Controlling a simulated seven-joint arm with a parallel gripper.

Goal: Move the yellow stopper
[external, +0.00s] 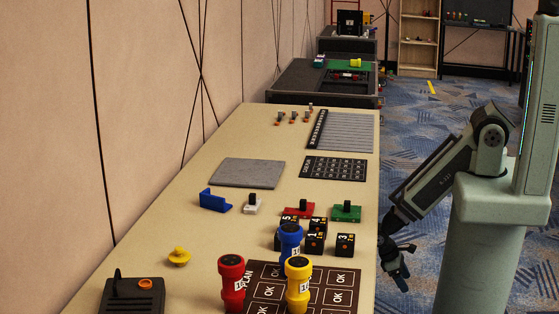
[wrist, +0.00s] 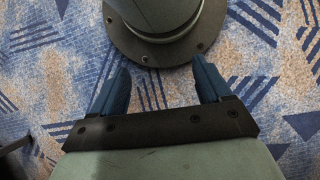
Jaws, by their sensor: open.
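A small yellow knob-shaped piece (external: 179,257), which looks like the yellow stopper, stands on the left part of the beige table (external: 150,232). A taller yellow cylinder with a dark top (external: 298,288) stands on the dark OK-marked board (external: 338,298) at the front. My gripper (external: 402,280) hangs beyond the table's right edge, far from both yellow things. In the wrist view my gripper (wrist: 163,82) is open and empty, with blue fingers apart above the patterned carpet. The wrist view shows no yellow piece.
Red (external: 232,282) and blue (external: 290,240) cylinders stand near the yellow one. Black numbered cubes (external: 345,244), red (external: 299,210) and green (external: 346,212) blocks, a blue bracket (external: 214,201) and a grey slab (external: 247,173) lie behind. A black box (external: 133,298) is front left.

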